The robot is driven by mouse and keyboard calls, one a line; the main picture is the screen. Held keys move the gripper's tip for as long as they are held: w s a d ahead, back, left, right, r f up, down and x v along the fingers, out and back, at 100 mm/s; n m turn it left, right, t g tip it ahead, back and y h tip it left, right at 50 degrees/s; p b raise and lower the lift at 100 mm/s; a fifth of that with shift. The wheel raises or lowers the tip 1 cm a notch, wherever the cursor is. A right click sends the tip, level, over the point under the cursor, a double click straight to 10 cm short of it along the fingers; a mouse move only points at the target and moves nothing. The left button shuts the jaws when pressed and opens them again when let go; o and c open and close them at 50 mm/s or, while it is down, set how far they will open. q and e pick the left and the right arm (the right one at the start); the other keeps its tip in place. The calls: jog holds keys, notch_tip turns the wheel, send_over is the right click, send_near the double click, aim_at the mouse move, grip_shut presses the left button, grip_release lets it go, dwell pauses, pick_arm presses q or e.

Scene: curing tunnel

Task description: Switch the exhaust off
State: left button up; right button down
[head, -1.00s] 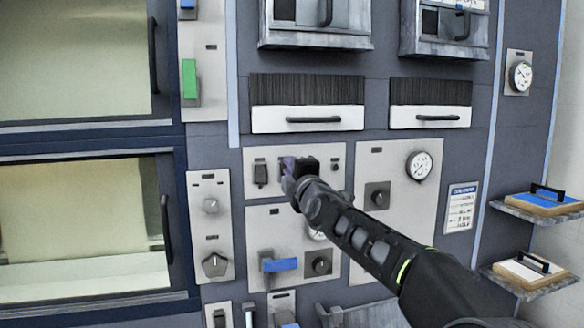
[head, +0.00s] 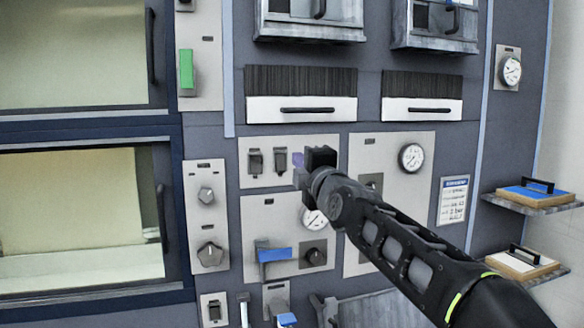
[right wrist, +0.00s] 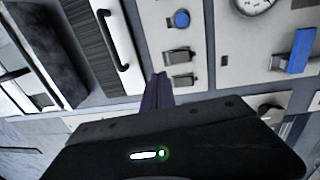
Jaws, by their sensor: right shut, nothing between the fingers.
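A pale switch panel (head: 246,178) in the head view carries two dark rocker switches, a left one (head: 255,161) and a right one (head: 280,160). Both also show in the right wrist view, the left one (right wrist: 182,80) nearer my fingers than the right one (right wrist: 180,57). A round blue button (right wrist: 181,19) lies beyond them there; my gripper hides it in the head view. I cannot read which control is the exhaust or tell the switch positions. My right gripper (head: 298,160), with purple fingers, is shut and empty, just right of the right switch. My left gripper is not in view.
A blue lever (head: 275,254) and a dial gauge (head: 315,218) sit below the panel. Brush-fronted drawers with a black handle (head: 307,110) are above. Grey knobs (head: 206,195) are at left. Shelves with blue (head: 533,192) and white blocks stick out at right.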

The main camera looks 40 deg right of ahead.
jog(key=s, duration=0.2)
jog(key=s+a, duration=0.1)
jog(key=shift+a+r+b, duration=0.1)
jog(key=shift+r+b, duration=0.15)
jog(key=shift+b, duration=0.05)
dwell(0.3)
